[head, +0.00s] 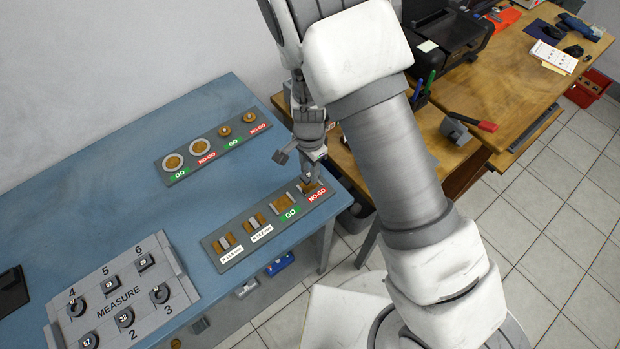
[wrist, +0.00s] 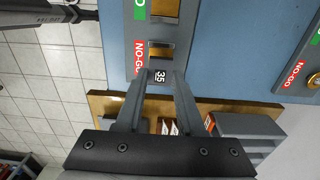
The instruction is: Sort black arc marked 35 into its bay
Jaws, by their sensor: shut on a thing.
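In the head view the fingertips are at the right end of the near grey tray (head: 232,231), over the bay labelled NO-GO (head: 312,187). In the wrist view the arc lies at the near edge of the NO-GO bay (wrist: 160,51); whether it touches the bay floor I cannot tell. The bay labelled GO (head: 282,202) is just left of it. The fingers hide part of the arc.
A MEASURE board (head: 120,303) with several dark numbered pieces stands front left. A second grey tray (head: 215,147) with rings and brass discs lies behind. The blue table (head: 110,190) is clear between them. A wooden desk (head: 500,80) is at the right.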

